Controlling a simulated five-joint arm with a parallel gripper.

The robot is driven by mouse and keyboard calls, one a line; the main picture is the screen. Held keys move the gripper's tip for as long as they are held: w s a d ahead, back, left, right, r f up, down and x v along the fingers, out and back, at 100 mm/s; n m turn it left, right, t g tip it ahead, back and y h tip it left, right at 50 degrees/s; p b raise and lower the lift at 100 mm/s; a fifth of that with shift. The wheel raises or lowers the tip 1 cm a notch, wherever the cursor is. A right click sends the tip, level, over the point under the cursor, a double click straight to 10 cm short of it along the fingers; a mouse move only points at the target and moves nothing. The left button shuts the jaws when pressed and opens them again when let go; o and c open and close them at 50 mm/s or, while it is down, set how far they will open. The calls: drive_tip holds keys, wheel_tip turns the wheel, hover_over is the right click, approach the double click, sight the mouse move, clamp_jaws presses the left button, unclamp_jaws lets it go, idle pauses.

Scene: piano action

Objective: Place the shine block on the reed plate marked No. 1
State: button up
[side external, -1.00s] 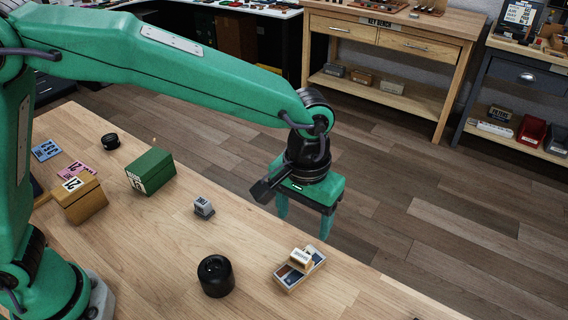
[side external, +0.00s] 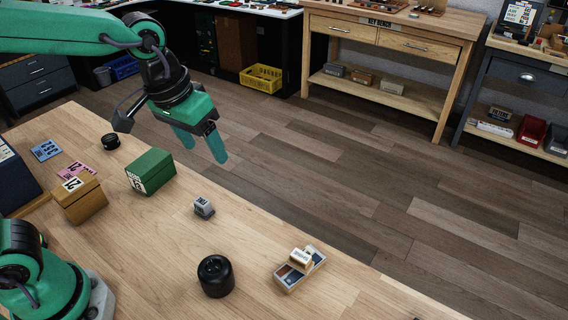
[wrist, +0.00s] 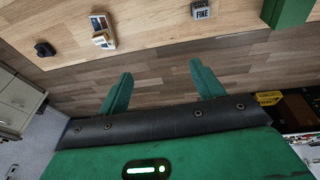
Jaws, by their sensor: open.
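A small cream block (side external: 300,257) with dark lettering sits tilted in a shallow tray (side external: 289,282); it also shows in the wrist view (wrist: 103,41). Its lettering is too small to read. A grey block (side external: 204,207), marked FINE in the wrist view (wrist: 200,9), stands on the bench alone. Flat numbered plates lie at the left: a blue one (side external: 46,150) and a pink one (side external: 72,170). I cannot tell which plate is No. 1. My gripper (side external: 206,154) is open and empty, in the air beyond the bench's far edge; its fingers also show in the wrist view (wrist: 160,72).
A green box (side external: 152,170) and a tan box (side external: 82,205) with a white number card stand left of the grey block. A black round piece (side external: 215,276) stands near the tray, another (side external: 110,141) at the far left.

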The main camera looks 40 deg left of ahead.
drive_tip(key=s+a+t+y, duration=0.1)
drive_tip(key=s+a+t, duration=0.1)
drive_tip(key=s+a, duration=0.7)
drive_tip(key=shift+s+a+t, duration=0.3)
drive_tip(key=shift+a+t, duration=0.1)
drive_tip(key=shift+a, duration=0.6)
